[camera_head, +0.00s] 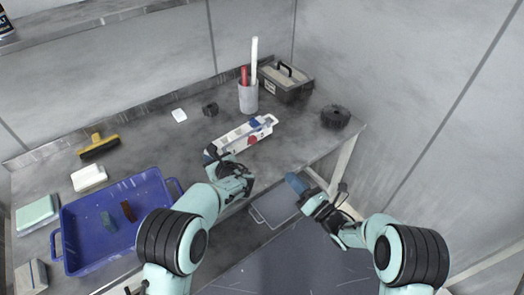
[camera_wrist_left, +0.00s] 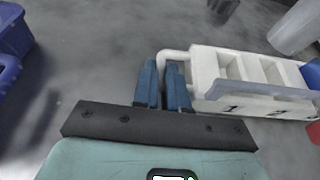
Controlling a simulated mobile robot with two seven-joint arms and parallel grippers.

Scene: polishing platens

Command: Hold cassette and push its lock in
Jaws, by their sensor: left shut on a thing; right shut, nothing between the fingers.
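The cassette (camera_head: 242,134) is a white, long holder with numbered slots, lying on the grey bench. It also shows in the left wrist view (camera_wrist_left: 250,88), with a loop-like handle at its near end. A blue part (camera_head: 256,124), which may be its lock, sits near its far end, and a small red part (camera_head: 252,140) shows on its side. My left gripper (camera_head: 210,153) is shut on the cassette's handle end; its blue fingers (camera_wrist_left: 165,88) straddle the handle bar. My right gripper (camera_head: 295,182) is shut and empty, off the bench's front edge, apart from the cassette.
A cup (camera_head: 248,98) with a red and a white stick stands behind the cassette, beside a dark toolbox (camera_head: 286,88). A black round object (camera_head: 335,117) lies at the right. A blue tray (camera_head: 85,222) and yellow-handled brush (camera_head: 98,146) are at the left.

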